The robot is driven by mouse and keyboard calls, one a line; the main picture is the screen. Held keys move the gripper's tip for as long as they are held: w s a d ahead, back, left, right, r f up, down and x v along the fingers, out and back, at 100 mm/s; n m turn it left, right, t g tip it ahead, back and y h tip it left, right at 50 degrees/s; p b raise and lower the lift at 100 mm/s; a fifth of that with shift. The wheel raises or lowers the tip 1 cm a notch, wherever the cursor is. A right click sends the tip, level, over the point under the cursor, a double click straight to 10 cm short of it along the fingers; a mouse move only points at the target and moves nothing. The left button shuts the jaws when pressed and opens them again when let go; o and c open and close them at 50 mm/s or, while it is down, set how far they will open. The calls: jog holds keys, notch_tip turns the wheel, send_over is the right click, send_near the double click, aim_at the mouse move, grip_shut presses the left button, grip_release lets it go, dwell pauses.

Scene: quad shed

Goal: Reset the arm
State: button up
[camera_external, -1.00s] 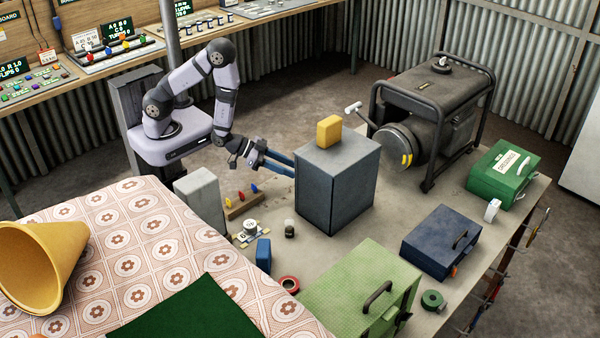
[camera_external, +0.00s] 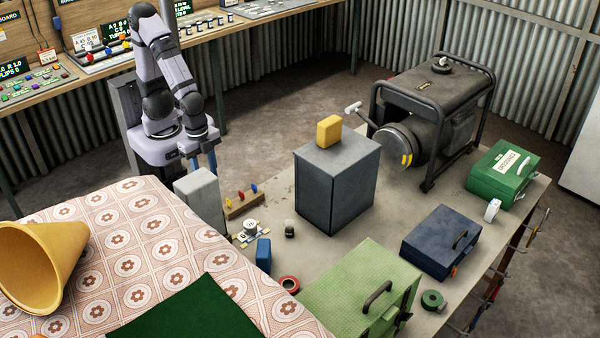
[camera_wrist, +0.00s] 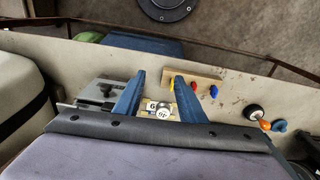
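My arm is folded up over its base at the back left in the external view. My gripper (camera_external: 203,164) hangs close in front of the base, with its blue fingers pointing down. In the wrist view the two blue fingers of my gripper (camera_wrist: 160,76) are apart, with nothing held between them. Beyond the fingers show a small white dial (camera_wrist: 162,114) and a wooden block with coloured pegs (camera_wrist: 184,80). The gripper is clear of the dark grey box (camera_external: 322,190) on the table.
A yellow block (camera_external: 328,130) sits on the grey box. A pale grey box (camera_external: 200,192) and the pegged block (camera_external: 243,204) stand near my gripper. A generator (camera_external: 432,110), a navy case (camera_external: 438,240) and a light green case (camera_external: 350,290) stand farther right.

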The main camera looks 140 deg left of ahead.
jog(key=shift+s+d+r+g, duration=0.15)
jog(key=shift+s+d+r, duration=0.1)
jog(key=shift+s, duration=0.25)
jog(key=shift+s+d+r+g, duration=0.15)
jog(key=shift+s+d+r, duration=0.1)
jog(key=shift+s, duration=0.25)
